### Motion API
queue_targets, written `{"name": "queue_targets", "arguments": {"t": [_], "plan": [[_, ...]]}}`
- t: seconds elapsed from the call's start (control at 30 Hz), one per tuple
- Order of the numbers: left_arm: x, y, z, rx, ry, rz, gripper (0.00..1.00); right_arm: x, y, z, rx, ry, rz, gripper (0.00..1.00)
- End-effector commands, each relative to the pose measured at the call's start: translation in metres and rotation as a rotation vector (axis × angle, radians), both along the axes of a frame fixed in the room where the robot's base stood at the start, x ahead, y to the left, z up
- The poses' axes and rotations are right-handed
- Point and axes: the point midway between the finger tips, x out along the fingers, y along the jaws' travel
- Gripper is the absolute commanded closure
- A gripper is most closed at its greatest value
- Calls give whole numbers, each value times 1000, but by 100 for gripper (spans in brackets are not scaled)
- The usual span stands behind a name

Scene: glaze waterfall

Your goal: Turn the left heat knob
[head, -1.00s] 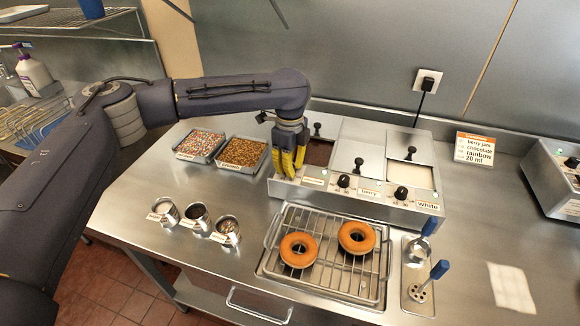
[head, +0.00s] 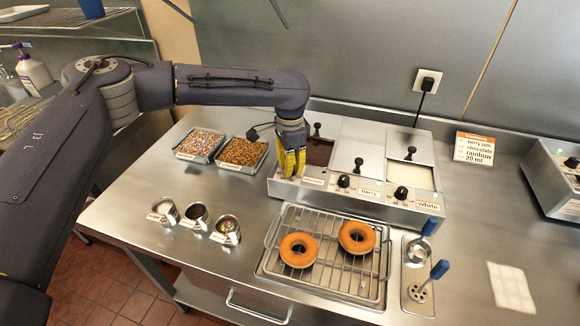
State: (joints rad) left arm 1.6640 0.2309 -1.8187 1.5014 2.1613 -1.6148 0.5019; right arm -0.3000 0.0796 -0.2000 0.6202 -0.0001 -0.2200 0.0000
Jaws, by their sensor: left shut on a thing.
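The glaze warmer (head: 322,195) is a steel box with several wells. Its middle heat knob (head: 344,181) and right heat knob (head: 401,192) are black and show on the front face. My left gripper (head: 289,172), with yellow fingers, points down at the left end of that front face. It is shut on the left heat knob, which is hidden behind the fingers. The left well (head: 319,152) holds dark glaze behind the gripper. My right gripper is not in view.
Two topping trays (head: 242,153) and several small cups (head: 195,214) lie left of the warmer. A wire rack (head: 330,275) with two doughnuts (head: 298,250) sits in front. Blue-handled ladles (head: 430,278) stand to its right. An order card (head: 474,149) leans at the back.

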Motion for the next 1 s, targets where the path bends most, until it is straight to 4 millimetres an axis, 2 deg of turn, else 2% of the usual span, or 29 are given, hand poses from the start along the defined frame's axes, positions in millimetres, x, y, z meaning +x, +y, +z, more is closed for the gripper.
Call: {"name": "queue_targets", "arguments": {"t": [0.4, 0.9, 0.93, 1.0], "plan": [[0, 0, 0, 0, -1, 146, 100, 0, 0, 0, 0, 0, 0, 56], [0, 0, 0, 0, -1, 160, 100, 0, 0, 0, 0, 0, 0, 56], [0, 0, 0, 0, -1, 160, 85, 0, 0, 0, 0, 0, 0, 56], [0, 0, 0, 0, -1, 160, 77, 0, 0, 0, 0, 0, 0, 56]]}}
